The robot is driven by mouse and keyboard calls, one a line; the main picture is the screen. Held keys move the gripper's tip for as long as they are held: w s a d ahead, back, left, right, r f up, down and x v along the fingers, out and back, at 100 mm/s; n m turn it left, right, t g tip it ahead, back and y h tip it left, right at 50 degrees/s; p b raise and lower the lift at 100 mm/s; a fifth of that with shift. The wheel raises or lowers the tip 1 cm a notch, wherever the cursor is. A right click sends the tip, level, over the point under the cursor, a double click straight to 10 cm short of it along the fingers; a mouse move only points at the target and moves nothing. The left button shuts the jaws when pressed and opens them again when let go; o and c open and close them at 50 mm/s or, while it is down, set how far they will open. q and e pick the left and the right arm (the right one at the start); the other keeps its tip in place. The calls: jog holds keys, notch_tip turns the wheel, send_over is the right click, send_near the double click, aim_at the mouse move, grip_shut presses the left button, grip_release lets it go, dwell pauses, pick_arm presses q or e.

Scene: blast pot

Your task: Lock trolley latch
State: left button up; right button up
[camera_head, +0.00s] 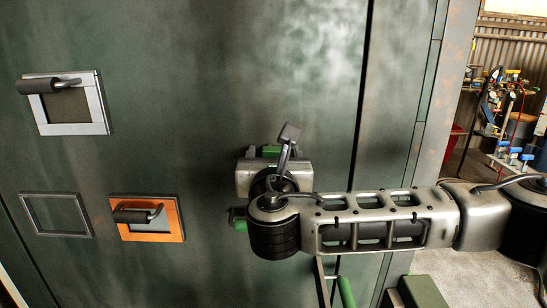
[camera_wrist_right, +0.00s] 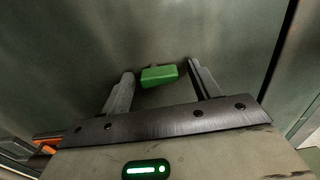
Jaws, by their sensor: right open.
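My left gripper is not in view.
A grey frame with a handle (camera_head: 68,103), an empty frame (camera_head: 56,214) and an orange frame with a handle (camera_head: 147,217) are on the panel at left. Green bars (camera_head: 345,291) stand below my right forearm. Shelves with tools (camera_head: 505,125) are at far right.

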jog(key=c, duration=1)
pick_arm(q)
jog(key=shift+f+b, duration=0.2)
jog(key=shift+b, duration=0.1)
pick_arm(e)
jog(key=shift+f+m, duration=0.15)
jog(key=shift+m, duration=0.15)
pick_arm(q)
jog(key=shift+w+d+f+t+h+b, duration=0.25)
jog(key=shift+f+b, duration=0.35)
jog(key=shift+b, duration=1.05)
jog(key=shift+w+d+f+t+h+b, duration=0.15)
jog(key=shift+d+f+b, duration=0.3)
jog(key=shift+b, duration=1.15)
pick_arm(e)
jog(key=shift+a+f+m, duration=0.1)
jog(key=shift+a+m, duration=0.05)
jog(key=shift+m, duration=2.7)
jog(key=shift+a+f+m, duration=0.1)
jog(key=shift+a+m, duration=0.1)
jog(key=shift+m, duration=2.7)
jog(key=shift+a+f+m, duration=0.1)
jog(key=shift+a+m, duration=0.05)
jog(key=shift+m, duration=2.7)
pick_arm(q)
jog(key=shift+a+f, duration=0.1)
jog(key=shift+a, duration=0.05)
